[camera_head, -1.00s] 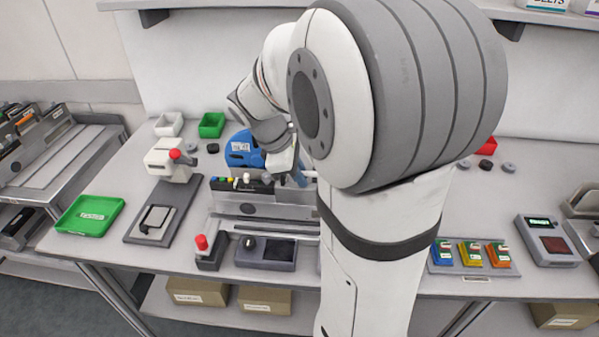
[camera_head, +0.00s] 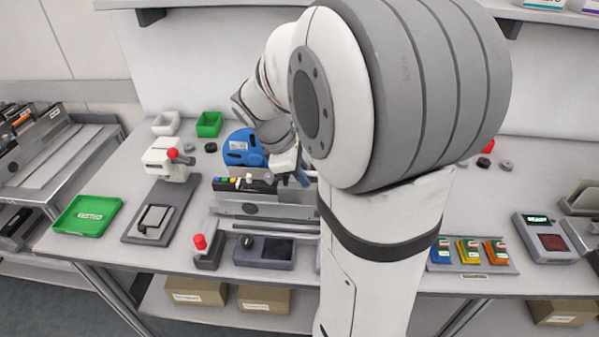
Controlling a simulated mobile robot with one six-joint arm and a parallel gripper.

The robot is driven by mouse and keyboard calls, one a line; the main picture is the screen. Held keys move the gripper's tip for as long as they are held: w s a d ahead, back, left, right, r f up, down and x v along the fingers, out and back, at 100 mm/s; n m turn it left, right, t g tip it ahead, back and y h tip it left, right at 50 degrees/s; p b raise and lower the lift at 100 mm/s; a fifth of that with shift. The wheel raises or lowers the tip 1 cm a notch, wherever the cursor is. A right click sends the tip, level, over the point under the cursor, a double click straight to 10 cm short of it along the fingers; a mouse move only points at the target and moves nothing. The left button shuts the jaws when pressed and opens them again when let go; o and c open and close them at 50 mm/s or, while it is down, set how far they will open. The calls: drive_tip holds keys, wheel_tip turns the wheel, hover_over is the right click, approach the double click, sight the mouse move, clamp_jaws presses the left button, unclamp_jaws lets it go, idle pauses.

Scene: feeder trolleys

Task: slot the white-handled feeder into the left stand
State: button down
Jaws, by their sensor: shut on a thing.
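The feeder has a long grey body (camera_head: 252,208), a blue reel (camera_head: 238,148) at its back, and small coloured parts with a white knob along its top edge. My gripper (camera_head: 297,172) is at the right end of its top, shut on it. The fingertips and the handle in them are mostly hidden by my wrist and arm. The feeder is upright, just above or on a grey stand (camera_head: 262,226) at the middle of the bench. I cannot tell whether it is seated, as my arm covers the right end of both.
A white press with a red knob (camera_head: 168,160) and a green tray (camera_head: 88,215) are to the left. A trolley with feeders (camera_head: 50,150) stands at far left.

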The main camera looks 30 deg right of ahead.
drive_tip(key=shift+s+d+r, duration=0.1)
drive_tip(key=shift+s+d, duration=0.5)
drive_tip(key=shift+d, duration=0.3)
drive_tip(key=c, duration=1.4)
unclamp_jaws()
drive_tip(key=s+v, duration=0.1)
drive_tip(key=v, duration=0.7)
drive_tip(key=s+a+f+m+t+y, duration=0.1)
drive_tip(key=s+a+f+m, duration=0.1)
drive_tip(key=s+a+m, duration=0.1)
drive_tip(key=s+a+f+m+t+y, duration=0.1)
drive_tip(key=s+a+f+m+y, duration=0.1)
drive_tip(key=s+a+m, duration=0.1)
drive_tip(key=s+a+f+m+t+y, duration=0.1)
drive_tip(key=s+a+f+m+y, duration=0.1)
drive_tip(key=s+a+m, duration=0.2)
drive_tip(key=shift+a+f+m, duration=0.15)
drive_tip(key=shift+a+m, duration=0.25)
drive_tip(key=shift+a, duration=0.35)
